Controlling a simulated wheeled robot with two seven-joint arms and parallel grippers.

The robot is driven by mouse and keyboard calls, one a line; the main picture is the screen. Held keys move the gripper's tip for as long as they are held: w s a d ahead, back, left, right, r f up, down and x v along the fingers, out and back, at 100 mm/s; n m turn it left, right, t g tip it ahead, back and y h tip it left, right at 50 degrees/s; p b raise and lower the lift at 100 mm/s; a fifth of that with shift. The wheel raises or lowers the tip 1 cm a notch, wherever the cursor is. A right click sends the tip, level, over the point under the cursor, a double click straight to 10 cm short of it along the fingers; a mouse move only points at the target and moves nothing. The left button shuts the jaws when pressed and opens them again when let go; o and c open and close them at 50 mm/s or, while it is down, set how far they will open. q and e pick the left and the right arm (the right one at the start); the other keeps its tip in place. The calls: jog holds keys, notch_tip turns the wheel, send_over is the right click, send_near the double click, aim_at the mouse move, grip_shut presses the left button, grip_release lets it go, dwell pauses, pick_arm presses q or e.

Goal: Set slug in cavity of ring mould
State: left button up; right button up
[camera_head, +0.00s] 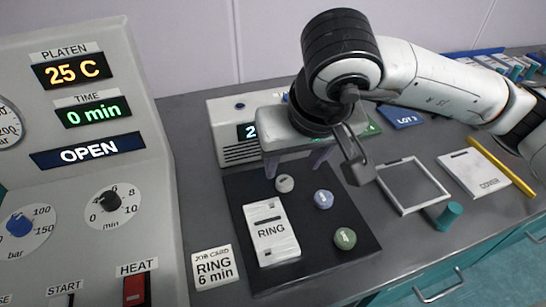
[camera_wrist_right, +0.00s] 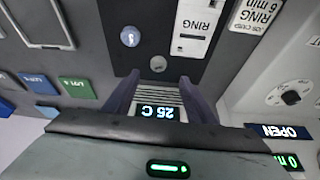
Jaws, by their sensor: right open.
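The white ring mould (camera_head: 272,232), labelled RING, lies on a black mat; its cavity is not clear to me. Three small round slugs are on the mat: a pale grey one (camera_head: 285,183) behind the mould, a blue one (camera_head: 323,199) to its right, and a green one (camera_head: 345,238) at the front right. My right gripper (camera_head: 296,168) is open and empty over the back of the mat, its fingers close to the grey slug. In the wrist view the open fingers (camera_wrist_right: 160,78) point towards the mat, with the blue slug (camera_wrist_right: 130,37) and mould (camera_wrist_right: 194,28) beyond. My left gripper is not in view.
A job card (camera_head: 213,267) reading RING 6 min lies left of the mat (camera_head: 360,256). The press panel (camera_head: 85,150) stands at left, showing OPEN. A display unit (camera_head: 233,130) is behind the mat. A frame (camera_head: 412,210), teal cylinder (camera_head: 448,215) and cover plate (camera_head: 476,172) lie at right.

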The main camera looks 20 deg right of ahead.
aim_at(285, 182)
jog(key=x, duration=0.4)
jog(key=shift+f, duration=0.35)
jog(key=p+x, duration=0.1)
jog(key=x, duration=0.3)
jog(key=shift+w+d+f+p, duration=0.1)
jog(key=shift+w+d+p, duration=0.1)
jog(key=shift+p, duration=0.1)
jog(key=shift+w+f, duration=0.25)
jog(key=shift+f, duration=0.15)
jog(key=c, duration=1)
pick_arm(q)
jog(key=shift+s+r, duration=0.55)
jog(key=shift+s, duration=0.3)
pick_arm(e)
jog(key=shift+c, duration=1.1)
jog(key=shift+r, duration=0.1)
